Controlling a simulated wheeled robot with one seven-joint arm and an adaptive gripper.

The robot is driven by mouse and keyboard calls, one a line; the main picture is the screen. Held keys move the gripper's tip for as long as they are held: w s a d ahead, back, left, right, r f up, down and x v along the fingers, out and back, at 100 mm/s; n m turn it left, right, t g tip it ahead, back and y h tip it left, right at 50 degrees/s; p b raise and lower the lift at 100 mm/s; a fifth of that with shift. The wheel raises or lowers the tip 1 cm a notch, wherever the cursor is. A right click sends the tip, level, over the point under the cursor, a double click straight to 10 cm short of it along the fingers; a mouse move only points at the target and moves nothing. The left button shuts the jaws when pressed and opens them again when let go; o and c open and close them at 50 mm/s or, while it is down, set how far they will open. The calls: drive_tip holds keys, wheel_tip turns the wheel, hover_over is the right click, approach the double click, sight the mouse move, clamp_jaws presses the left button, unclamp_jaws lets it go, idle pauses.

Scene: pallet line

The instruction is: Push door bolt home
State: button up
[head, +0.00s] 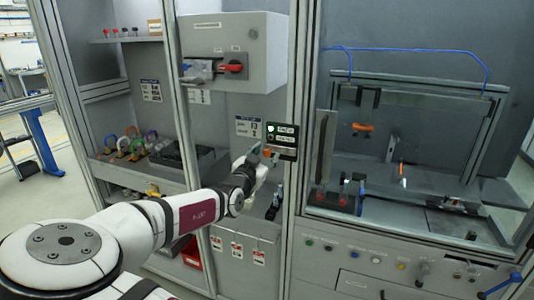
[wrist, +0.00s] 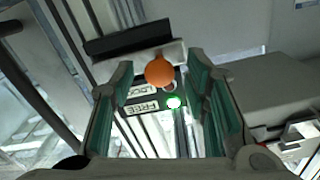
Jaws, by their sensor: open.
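The door bolt shows an orange round knob (wrist: 159,72) in the wrist view. The knob sits between my open gripper's (wrist: 160,82) two green-padded fingers, with a gap visible on both sides. In the head view the orange knob (head: 267,152) is small and partly covered by my gripper (head: 265,158), beside the door post. A dark indicator box (head: 283,136) there has a lit green lamp. The lamp (wrist: 173,102) also shows in the wrist view by a label that seems to read FREE. The bolt's tip is hidden.
A grey switch box with a red handle (head: 233,68) is above left. A vertical black door handle (head: 325,145) is close on the right. Shelves with coloured padlocks (head: 130,143) stand left, and red-and-white tags (head: 237,250) hang below my arm.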

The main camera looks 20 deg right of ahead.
sight(285, 151)
drive_tip(key=shift+x, duration=0.8)
drive_tip(key=shift+c, duration=0.2)
drive_tip(key=shift+d, duration=0.1)
clamp_jaws()
drive_tip(key=shift+s+d+r+p, duration=0.15)
drive_tip(key=shift+s+d+p, duration=1)
drive_tip(key=shift+d, duration=0.25)
drive_tip(key=shift+s+d+p, duration=0.15)
drive_tip(key=shift+d+p, duration=0.1)
drive_tip(key=shift+p, duration=0.05)
drive_tip(key=shift+d, duration=0.15)
drive_tip(key=shift+f, duration=0.2)
drive_tip(key=shift+o, duration=0.2)
unclamp_jaws()
drive_tip(key=shift+s+d, duration=0.1)
